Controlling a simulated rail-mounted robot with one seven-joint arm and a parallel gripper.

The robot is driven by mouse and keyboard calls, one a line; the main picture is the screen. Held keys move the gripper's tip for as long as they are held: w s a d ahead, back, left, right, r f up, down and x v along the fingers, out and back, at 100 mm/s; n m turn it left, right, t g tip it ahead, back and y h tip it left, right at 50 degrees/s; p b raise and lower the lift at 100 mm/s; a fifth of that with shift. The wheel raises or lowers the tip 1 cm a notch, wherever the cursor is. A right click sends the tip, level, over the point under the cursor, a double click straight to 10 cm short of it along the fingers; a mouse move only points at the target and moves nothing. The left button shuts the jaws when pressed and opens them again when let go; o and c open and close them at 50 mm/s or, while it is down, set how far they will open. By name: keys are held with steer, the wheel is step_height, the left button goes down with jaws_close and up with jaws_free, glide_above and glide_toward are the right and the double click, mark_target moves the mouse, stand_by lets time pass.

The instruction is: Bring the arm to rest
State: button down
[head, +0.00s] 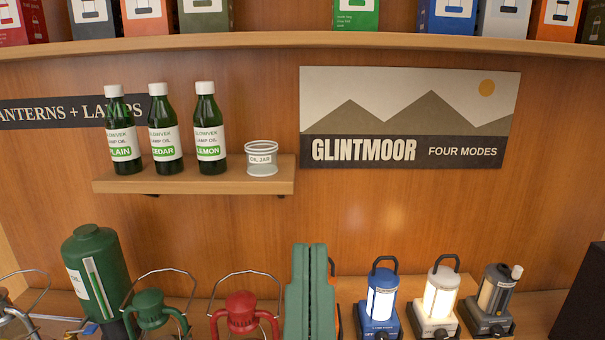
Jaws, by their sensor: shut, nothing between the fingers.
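A small shelf (230,186) holds three oil bottles (165,130) and a glass jar (261,160). Boxes line the upper shelf (300,41). A dark object (582,300) is at right.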

step_height(320, 180, up, 27)
steer(key=p, duration=2.3)
steer(key=shift+a, duration=0.15)
